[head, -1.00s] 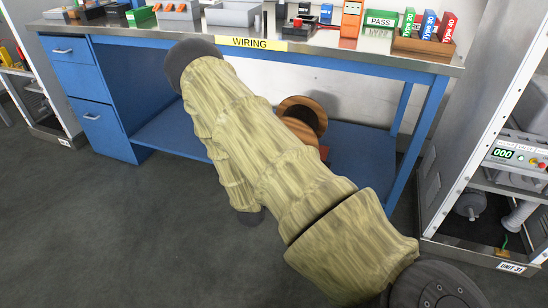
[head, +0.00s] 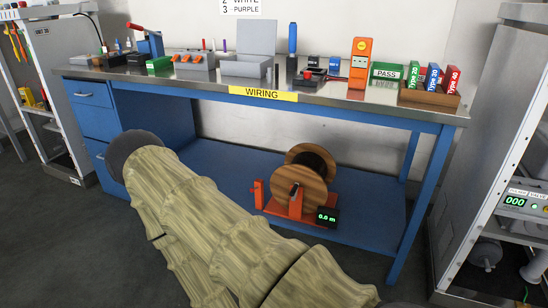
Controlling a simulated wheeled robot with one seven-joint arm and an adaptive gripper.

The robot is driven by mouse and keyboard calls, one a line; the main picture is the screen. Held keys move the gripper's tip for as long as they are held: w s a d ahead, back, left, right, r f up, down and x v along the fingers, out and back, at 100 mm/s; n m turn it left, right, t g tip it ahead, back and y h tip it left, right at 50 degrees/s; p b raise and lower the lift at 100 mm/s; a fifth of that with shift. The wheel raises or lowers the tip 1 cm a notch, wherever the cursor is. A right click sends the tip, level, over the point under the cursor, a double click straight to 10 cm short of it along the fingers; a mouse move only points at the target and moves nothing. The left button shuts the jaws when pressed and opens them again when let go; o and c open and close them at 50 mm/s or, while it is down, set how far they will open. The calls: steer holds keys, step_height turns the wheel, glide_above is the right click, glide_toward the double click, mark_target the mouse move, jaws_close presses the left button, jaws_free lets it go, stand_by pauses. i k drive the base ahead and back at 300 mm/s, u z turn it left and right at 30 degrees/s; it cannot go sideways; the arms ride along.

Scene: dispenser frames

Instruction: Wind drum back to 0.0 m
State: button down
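The drum is a wooden cable reel (head: 308,172) on an orange-red stand (head: 295,205), on the blue lower shelf under the wiring bench. A dark crank or hub shows at its near face. A small black display (head: 327,217) at the stand's right front shows green digits that look like 0.6 m, though they are small. My arm, in a tan sleeve, crosses the lower left in front of the shelf. My gripper is not in view, so what it holds cannot be seen.
The bench top (head: 330,97) holds trays, a grey box (head: 252,66), an orange meter (head: 359,62) and coloured type boxes. A rack (head: 500,160) stands at right, another at far left. The shelf right of the drum is clear.

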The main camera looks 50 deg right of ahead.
mark_target(300, 186)
steer(key=u, duration=1.25)
steer(key=k, duration=1.2)
steer(key=z, duration=1.15)
